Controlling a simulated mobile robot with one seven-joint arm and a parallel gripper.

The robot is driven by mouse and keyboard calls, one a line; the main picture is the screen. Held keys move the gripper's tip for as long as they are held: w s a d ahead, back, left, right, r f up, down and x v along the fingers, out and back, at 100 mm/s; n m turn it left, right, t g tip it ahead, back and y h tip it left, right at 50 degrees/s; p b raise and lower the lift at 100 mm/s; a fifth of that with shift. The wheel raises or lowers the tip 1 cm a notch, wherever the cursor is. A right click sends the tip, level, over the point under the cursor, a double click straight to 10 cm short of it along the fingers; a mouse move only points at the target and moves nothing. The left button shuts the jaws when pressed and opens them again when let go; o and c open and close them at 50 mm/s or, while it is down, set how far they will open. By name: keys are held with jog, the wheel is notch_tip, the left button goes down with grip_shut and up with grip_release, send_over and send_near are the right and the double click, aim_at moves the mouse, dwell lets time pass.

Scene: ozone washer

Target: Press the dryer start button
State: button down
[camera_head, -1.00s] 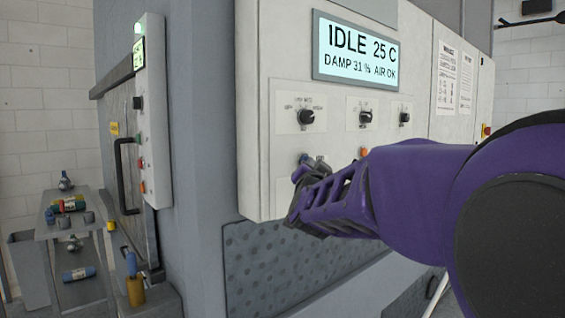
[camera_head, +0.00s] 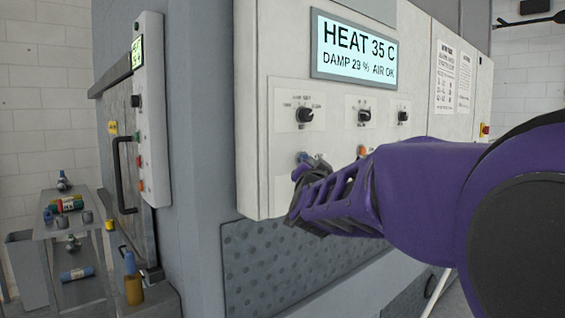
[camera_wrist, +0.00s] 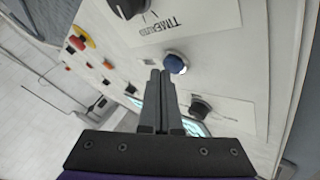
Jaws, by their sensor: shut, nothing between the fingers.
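The dryer's white control panel (camera_head: 258,133) has a lit display (camera_head: 354,48) reading "HEAT 35 C, DAMP 29 %, AIR OK". A round blue button (camera_wrist: 175,63) shows in the wrist view, just beyond my fingertips; it shows only partly in the head view (camera_head: 303,156). I cannot read a label naming it. My gripper (camera_wrist: 160,74) is shut and empty, its two fingers together beside the button. I cannot tell whether they touch it. In the head view my gripper (camera_head: 297,178) is at the panel's lower left, covering part of the controls.
Black knobs (camera_head: 305,115) sit above the gripper, and an orange button (camera_head: 363,151) is to its right. A red emergency stop (camera_wrist: 84,35) shows in the wrist view. At left are a door with a handle (camera_head: 124,175) and a cart (camera_head: 50,229) with bottles.

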jog(key=shift+s+d, duration=0.25)
jog(key=shift+s, duration=0.1)
jog(key=s+d+b, duration=0.1)
jog(key=s, duration=0.1)
jog(key=s+d+b, duration=0.1)
jog(key=s+d, duration=0.1)
jog(key=shift+s+r, duration=0.1)
dwell(0.3)
jog(key=shift+a+r, duration=0.1)
dwell(0.5)
